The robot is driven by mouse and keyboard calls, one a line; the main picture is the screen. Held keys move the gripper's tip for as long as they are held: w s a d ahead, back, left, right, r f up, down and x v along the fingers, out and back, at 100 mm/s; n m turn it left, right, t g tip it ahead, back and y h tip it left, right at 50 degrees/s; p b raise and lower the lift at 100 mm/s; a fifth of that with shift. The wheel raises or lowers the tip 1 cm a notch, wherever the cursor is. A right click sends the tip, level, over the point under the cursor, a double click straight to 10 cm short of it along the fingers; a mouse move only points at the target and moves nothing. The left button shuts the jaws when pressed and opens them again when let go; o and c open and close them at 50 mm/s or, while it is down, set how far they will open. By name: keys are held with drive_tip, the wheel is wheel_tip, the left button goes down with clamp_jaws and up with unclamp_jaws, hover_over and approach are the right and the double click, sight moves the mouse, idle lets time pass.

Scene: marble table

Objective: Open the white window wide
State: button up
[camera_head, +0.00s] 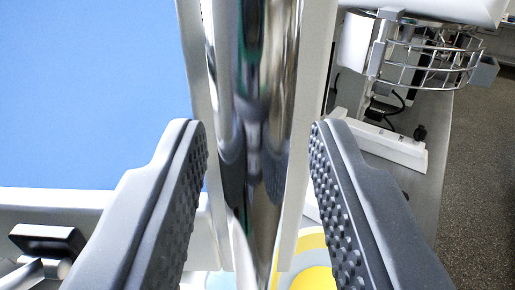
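My gripper (259,128) is open, with its two dark, studded fingers spread apart. A shiny upright metal bar (262,100) shows in the gap between the fingers. Neither finger appears to touch it; whether it lies between the fingertips or just beyond them, I cannot tell. A white upright frame strip (316,60) runs behind the bar. To the left is a plain blue panel (90,90) with a white edge along its bottom. I cannot tell for sure which of these parts belong to the white window.
A wire basket (430,58) on a white device is at upper right, with a white bar-shaped unit (385,142) below it. A black-topped fitting (48,240) is at lower left. A yellow and white round thing (312,272) is low in the middle. Speckled dark floor (485,180) is at right.

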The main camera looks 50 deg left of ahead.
clamp_jaws()
drive_tip(key=shift+s, duration=0.1)
